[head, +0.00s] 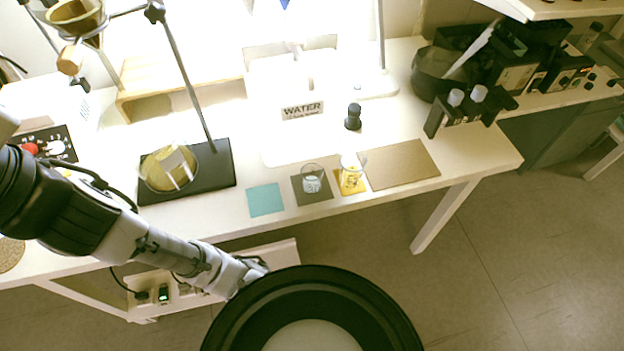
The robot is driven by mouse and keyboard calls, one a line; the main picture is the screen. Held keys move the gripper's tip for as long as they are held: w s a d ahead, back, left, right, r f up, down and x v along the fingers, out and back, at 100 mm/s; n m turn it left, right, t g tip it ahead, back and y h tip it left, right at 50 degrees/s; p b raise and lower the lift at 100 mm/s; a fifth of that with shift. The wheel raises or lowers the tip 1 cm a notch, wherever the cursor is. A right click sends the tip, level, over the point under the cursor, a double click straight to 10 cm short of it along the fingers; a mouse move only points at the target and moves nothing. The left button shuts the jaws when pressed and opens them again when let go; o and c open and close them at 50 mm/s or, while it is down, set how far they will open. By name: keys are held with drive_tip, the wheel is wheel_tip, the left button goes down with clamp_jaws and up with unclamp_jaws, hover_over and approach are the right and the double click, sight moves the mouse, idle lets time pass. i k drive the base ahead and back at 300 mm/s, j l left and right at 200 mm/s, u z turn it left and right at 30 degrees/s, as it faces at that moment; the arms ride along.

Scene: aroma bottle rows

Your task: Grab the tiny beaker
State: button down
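Two small clear glass vessels stand on square mats near the table's front edge. The lower one, which looks like the tiny beaker (312,184), is on a dark grey-brown mat (302,198). A taller glass vessel (351,172) stands to its right on a yellow mat (342,188). My gripper (262,268) is in front of the table edge, below and left of both vessels, and apart from them. Its fingers are small and partly hidden, so their opening cannot be made out.
An empty teal mat (265,200) lies left of the glassware, and a bare brown board (402,164) lies right. A black stand base (213,172) with a rod is at left. A WATER dispenser (303,110) and small black bottle (353,117) stand behind.

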sight(311, 174)
drive_tip(key=k+j+z, duration=0.1)
drive_tip(key=k+j, duration=0.45)
drive_tip(key=j, duration=0.2)
drive_tip(key=k+j, duration=0.55)
drive_tip(key=j, duration=0.15)
drive_tip(key=i, duration=0.55)
drive_tip(key=z, duration=0.05)
